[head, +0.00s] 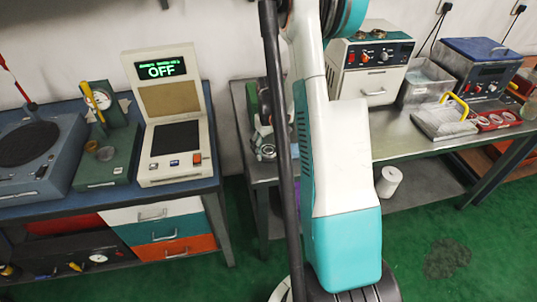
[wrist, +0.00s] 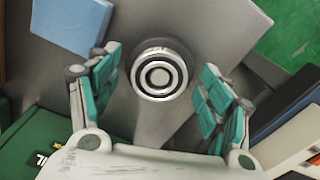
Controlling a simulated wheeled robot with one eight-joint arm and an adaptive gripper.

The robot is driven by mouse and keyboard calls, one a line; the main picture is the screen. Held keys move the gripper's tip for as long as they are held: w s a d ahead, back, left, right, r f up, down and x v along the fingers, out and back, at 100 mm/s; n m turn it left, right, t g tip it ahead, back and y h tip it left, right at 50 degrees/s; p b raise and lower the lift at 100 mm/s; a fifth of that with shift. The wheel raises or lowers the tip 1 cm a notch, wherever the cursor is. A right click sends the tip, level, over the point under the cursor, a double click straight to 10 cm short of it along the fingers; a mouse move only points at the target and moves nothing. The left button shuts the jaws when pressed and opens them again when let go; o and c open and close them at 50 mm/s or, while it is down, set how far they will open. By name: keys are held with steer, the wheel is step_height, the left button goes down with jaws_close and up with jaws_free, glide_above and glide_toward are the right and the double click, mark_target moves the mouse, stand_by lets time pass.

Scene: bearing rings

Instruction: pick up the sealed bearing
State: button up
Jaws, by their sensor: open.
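A round, shiny bearing (wrist: 160,74) with a dark ring between its bright metal rings shows near the middle of the wrist view, on a grey metal surface. My gripper (wrist: 159,62) is open, with one teal-padded finger to the left of the bearing and one to the right. Both fingers are apart from it in the picture, and nothing is held. In the head view my arm hides much of this spot. A small ring-shaped part (head: 267,151) shows on the bench just left of the arm.
In the wrist view a light blue block (wrist: 73,22) lies upper left, a green case (wrist: 40,140) lower left, and dark boxes (wrist: 285,105) at right. In the head view, a tester reading OFF (head: 168,115) stands left. A red tray of rings (head: 495,120) sits right.

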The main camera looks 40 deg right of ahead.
steer(key=shift+r, duration=0.1)
steer(key=c, duration=1.1)
